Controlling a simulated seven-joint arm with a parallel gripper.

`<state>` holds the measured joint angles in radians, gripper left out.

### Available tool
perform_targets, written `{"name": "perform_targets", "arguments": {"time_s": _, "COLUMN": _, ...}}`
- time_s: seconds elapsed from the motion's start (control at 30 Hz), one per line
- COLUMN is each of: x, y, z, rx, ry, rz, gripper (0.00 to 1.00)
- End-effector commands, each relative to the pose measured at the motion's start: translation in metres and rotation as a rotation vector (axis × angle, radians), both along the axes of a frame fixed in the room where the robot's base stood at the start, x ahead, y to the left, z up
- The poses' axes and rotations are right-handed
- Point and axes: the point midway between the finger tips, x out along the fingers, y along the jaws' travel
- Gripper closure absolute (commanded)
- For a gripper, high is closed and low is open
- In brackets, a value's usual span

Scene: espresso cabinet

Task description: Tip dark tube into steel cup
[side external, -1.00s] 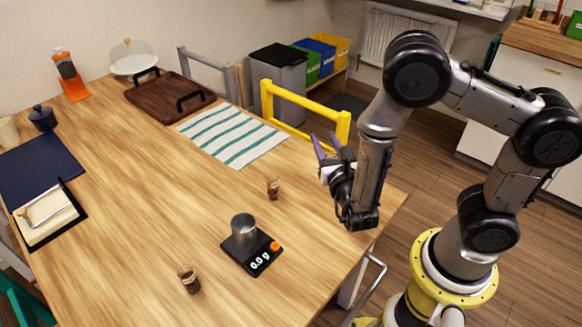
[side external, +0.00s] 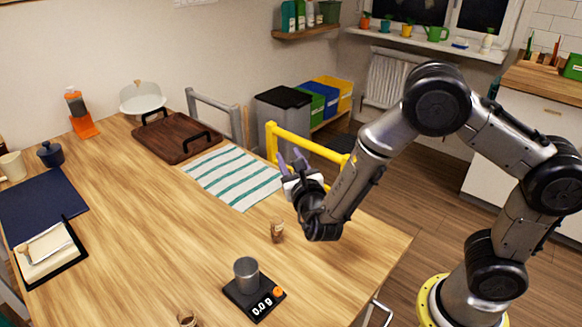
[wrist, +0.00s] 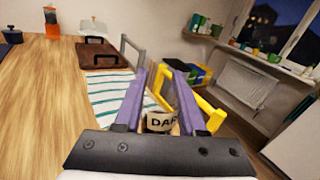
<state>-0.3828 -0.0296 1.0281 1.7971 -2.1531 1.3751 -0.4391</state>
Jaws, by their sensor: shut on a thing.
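The steel cup (side external: 246,270) stands upright on a black scale (side external: 258,300) reading 0.0 g. My gripper (side external: 292,163) is over the table's far right edge, above and to the right of the cup. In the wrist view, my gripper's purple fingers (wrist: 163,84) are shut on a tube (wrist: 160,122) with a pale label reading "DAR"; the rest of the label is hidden. The tube's contents cannot be seen, and its tilt is hard to tell. Two small brown-filled glass vessels stand on the table, one (side external: 277,230) behind the scale and one (side external: 187,320) cut by the lower edge.
A striped towel (side external: 232,175) and a brown tray (side external: 178,138) lie farther back. A yellow chair (side external: 300,142) stands behind the table edge near my gripper. The table's middle is clear.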

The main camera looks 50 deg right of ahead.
Motion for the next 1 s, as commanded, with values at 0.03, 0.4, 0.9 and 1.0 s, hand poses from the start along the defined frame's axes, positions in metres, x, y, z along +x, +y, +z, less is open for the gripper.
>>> {"name": "perform_targets", "arguments": {"time_s": 0.03, "x": 0.0, "y": 0.017, "z": 0.0, "rx": -0.013, "ry": 0.006, "rz": -0.016, "gripper": 1.0}}
{"name": "perform_targets", "arguments": {"time_s": 0.4, "x": -0.024, "y": 0.131, "z": -0.017, "rx": -0.109, "ry": 0.069, "rz": -0.005, "gripper": 1.0}}
{"name": "perform_targets", "arguments": {"time_s": 0.9, "x": -0.031, "y": 0.156, "z": -0.036, "rx": -0.208, "ry": 0.125, "rz": 0.055, "gripper": 1.0}}
{"name": "perform_targets", "arguments": {"time_s": 1.0, "x": -0.031, "y": 0.155, "z": -0.044, "rx": -0.236, "ry": 0.142, "rz": 0.055, "gripper": 1.0}}
